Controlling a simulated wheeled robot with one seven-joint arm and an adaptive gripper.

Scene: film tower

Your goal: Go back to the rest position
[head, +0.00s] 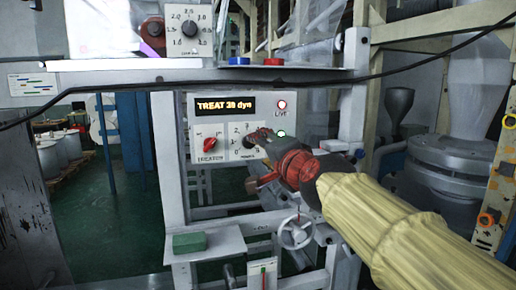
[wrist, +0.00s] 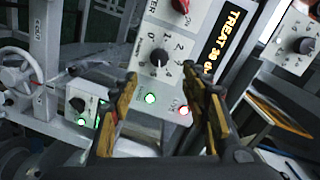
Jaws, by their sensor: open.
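My gripper (head: 259,162), a red hand on a yellow-sleeved arm, is in front of the treater panel (head: 218,172). In the wrist view my gripper (wrist: 160,88) has its two fingers spread apart with nothing between them. The black power knob (wrist: 159,57) lies beyond the fingertips, apart from them in that view. In the head view the power knob (head: 248,142) is partly hidden by my gripper. The display (head: 224,106) reads "TREAT 39 dyn". A red knob (head: 211,143) sits left of the power knob. The red LIVE lamp (head: 282,105) and a green lamp (head: 282,132) are lit.
A handwheel (head: 296,232) and a green block on a ledge (head: 190,242) are below the panel. A shelf (head: 200,74) above carries another dial (head: 189,28), a blue button and a red button. A black cable crosses the head view. Green floor (head: 110,225) is open at left.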

